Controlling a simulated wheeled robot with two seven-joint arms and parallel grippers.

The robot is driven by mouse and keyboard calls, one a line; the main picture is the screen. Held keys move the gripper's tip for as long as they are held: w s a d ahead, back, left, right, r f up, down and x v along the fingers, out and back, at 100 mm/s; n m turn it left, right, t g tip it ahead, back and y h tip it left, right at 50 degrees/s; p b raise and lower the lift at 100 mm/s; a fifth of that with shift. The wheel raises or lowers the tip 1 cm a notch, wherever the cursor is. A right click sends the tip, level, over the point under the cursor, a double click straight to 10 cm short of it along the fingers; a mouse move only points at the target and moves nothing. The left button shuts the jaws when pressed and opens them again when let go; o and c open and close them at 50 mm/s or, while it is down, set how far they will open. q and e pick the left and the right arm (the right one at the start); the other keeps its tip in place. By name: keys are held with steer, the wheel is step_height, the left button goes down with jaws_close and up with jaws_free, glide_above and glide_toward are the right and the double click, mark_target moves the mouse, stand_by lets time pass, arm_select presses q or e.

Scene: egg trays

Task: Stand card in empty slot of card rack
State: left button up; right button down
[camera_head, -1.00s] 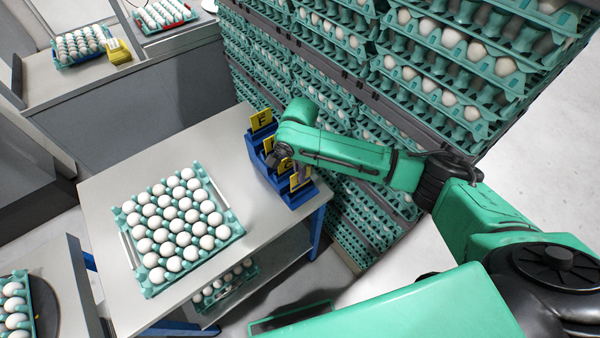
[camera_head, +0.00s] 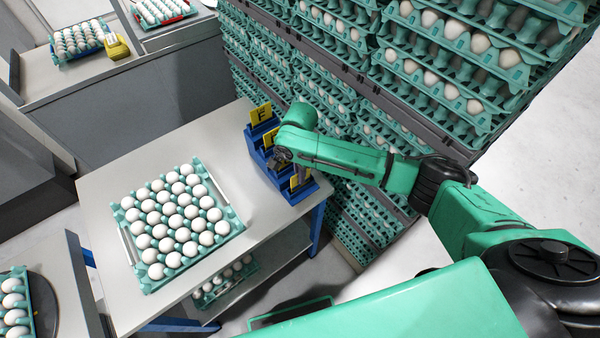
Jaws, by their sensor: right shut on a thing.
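The blue stepped card rack (camera_head: 254,146) stands at the right back corner of the table. A yellow card with a dark letter (camera_head: 261,113) stands upright at its far end. Another yellow card (camera_head: 271,138) shows partly behind my right gripper. A third yellow card (camera_head: 299,182) shows at the near end, partly covered by my arm. My right gripper (camera_head: 279,159) is over the middle of the rack, shut on a card that is mostly hidden by the wrist. I cannot tell whether that card's lower edge is inside a slot. My left gripper is not in view.
A teal tray of white eggs (camera_head: 122,240) lies on the grey table (camera_head: 104,190), left of the rack. Tall stacks of teal egg trays (camera_head: 345,75) rise close behind the rack and my right arm. Bare table top lies between egg tray and rack.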

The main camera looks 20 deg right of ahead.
steer(key=shift+f, duration=0.7)
steer(key=c, duration=1)
jaws_free()
steer(key=shift+o, duration=0.2)
